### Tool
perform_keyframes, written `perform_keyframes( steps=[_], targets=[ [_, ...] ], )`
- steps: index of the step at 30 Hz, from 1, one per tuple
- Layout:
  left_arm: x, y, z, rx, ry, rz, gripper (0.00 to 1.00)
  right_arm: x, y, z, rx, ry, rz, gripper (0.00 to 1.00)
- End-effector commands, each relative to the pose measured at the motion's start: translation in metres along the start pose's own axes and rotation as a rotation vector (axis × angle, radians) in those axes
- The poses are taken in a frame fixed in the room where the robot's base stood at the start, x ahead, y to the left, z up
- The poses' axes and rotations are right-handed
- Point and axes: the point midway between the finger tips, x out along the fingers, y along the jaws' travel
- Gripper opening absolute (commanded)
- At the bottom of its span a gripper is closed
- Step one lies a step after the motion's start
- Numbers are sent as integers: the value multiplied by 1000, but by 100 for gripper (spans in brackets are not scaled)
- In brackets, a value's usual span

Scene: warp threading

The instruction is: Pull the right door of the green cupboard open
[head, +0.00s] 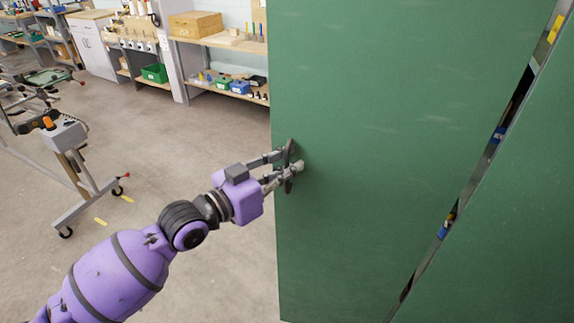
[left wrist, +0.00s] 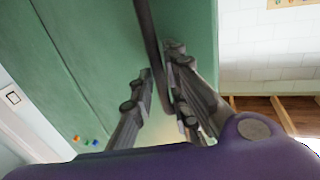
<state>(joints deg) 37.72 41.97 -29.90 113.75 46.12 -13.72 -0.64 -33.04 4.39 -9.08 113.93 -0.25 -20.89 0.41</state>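A tall green cupboard door (head: 385,120) fills the middle of the head view, with its free edge at the left. A dark bar handle (head: 289,148) stands near that edge. My left gripper (head: 287,166) is at the handle. In the left wrist view the handle (left wrist: 150,35) runs between the two fingers, which are closed in on it from both sides with hardly any gap. Another green cupboard panel (head: 510,230) lies at the right, beyond a slanting gap. I cannot tell how far the door stands open. My right gripper is not in view.
Blue and yellow items (head: 447,227) show in the narrow gap. A grey wheeled stand (head: 72,150) is at the left. A workbench (head: 222,40) with bins stands along the back wall. The floor (head: 190,160) left of the door is clear.

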Motion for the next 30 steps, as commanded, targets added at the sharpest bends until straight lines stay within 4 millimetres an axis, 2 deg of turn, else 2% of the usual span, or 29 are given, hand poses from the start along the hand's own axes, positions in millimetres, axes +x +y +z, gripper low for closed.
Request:
perform_keyframes(
  steps=[1,7,11,24,30],
  targets=[
    [1,-1,-16,10,30,0,17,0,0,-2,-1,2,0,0],
    [0,-1,-16,8,30,0,17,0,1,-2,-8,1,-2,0],
    [-10,-2,-14,9,27,-1,17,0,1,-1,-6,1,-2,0],
    [-97,-2,-3,6,2,-2,17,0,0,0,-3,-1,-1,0],
    [-116,-1,-1,1,1,0,17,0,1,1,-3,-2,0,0]
  ],
)
